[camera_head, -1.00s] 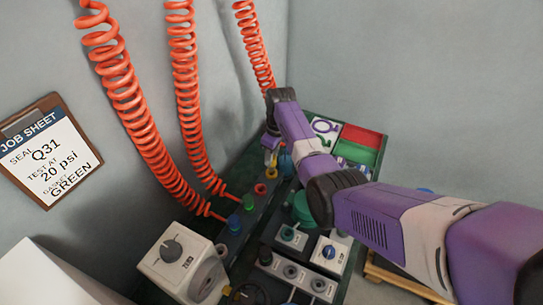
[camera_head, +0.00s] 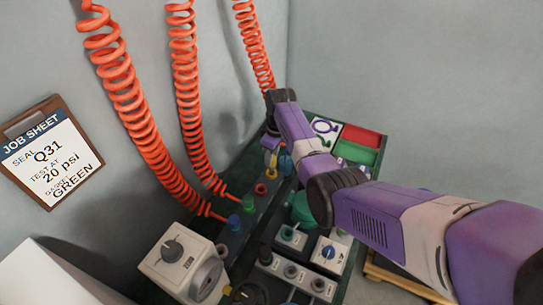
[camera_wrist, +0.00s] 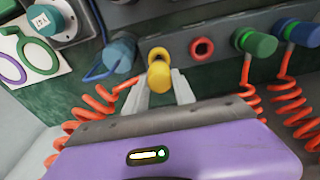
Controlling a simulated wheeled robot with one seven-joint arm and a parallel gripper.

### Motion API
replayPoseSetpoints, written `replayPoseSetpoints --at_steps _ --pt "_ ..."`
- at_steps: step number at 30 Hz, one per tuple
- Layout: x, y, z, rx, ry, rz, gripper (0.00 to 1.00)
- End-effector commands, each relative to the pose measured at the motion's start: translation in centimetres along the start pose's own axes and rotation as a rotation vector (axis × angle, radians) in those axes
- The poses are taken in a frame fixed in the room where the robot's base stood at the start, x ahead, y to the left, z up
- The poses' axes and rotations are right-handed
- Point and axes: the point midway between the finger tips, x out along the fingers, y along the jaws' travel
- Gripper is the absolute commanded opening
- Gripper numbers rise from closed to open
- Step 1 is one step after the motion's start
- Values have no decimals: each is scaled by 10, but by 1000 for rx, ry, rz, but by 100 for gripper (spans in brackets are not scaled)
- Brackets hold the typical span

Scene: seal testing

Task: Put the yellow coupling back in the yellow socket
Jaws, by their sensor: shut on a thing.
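The yellow coupling (camera_wrist: 159,78) is between the pale fingers of my gripper (camera_wrist: 160,92), which are shut on it. In the wrist view the yellow socket (camera_wrist: 157,55) shows just behind the coupling on the dark panel, nearly in line with it. I cannot tell whether the two touch. In the head view, my gripper (camera_head: 271,145) is at the far end of the socket strip, with yellow (camera_head: 270,159) at its tip. My wrist hides part of this spot.
An open red socket (camera_wrist: 202,48) is beside the yellow one. Green (camera_wrist: 254,40) and blue (camera_wrist: 299,34) couplings with orange coiled hoses sit further right. A white dial box (camera_head: 180,258) stands in front.

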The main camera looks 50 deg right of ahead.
Motion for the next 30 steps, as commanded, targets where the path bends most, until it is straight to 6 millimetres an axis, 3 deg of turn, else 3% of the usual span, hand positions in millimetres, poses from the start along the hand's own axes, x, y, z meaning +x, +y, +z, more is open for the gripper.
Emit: replayPoseSetpoints --at_steps 30 --pt "13 0 2 0 0 0 0"
